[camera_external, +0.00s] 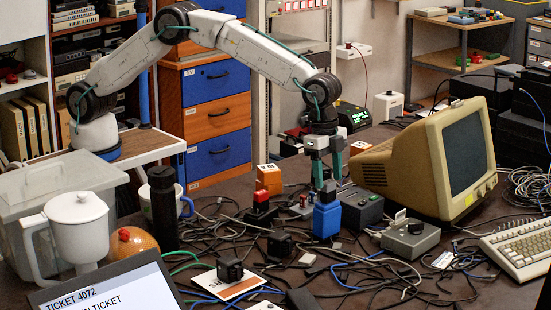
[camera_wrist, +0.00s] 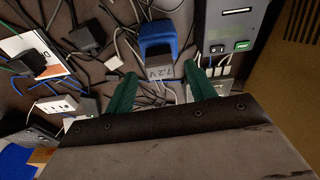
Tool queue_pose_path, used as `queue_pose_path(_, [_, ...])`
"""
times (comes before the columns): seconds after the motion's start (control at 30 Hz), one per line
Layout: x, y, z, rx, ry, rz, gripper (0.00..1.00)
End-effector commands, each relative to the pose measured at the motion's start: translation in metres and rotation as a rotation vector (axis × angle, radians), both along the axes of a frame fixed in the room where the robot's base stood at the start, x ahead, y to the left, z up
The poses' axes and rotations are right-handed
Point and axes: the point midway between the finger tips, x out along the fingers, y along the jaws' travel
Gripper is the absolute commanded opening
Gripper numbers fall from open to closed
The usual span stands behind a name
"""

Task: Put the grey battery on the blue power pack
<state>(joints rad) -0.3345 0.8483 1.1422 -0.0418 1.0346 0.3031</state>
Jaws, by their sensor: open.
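A blue block (camera_external: 326,220), which looks like the blue power pack, stands upright among cables on the dark table. In the wrist view the blue block (camera_wrist: 158,36) has a grey part marked "7.2V" (camera_wrist: 160,70) at its near end. I cannot tell whether that grey part is the separate grey battery or part of the blue block. My gripper (camera_external: 327,183) points down just above the blue block. Its green fingers are open, and in the wrist view the gripper (camera_wrist: 160,86) has the grey part between and a little beyond its fingertips.
A dark grey box (camera_external: 360,209) stands close right of the blue block, and a light grey box (camera_external: 410,240) further right. A red-topped block (camera_external: 262,204) is left. Black adapters and loose cables clutter the table. A beige monitor (camera_external: 415,165) stands behind right.

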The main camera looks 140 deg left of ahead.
Motion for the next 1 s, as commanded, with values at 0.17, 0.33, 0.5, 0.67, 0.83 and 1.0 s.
queue_pose_path(0.17, [-0.004,0.000,0.041,0.001,-0.002,0.000,0.55])
queue_pose_path(0.33, [-0.008,0.000,0.066,0.000,-0.001,0.000,0.55])
queue_pose_path(0.5, [-0.009,0.000,0.078,0.000,0.000,0.000,0.55])
queue_pose_path(0.67, [-0.010,0.000,0.079,0.000,0.001,0.000,0.55])
queue_pose_path(0.83, [-0.017,-0.010,0.093,0.000,-0.002,-0.003,0.55])
queue_pose_path(1.0, [-0.060,-0.053,0.148,0.001,-0.004,-0.011,0.55])
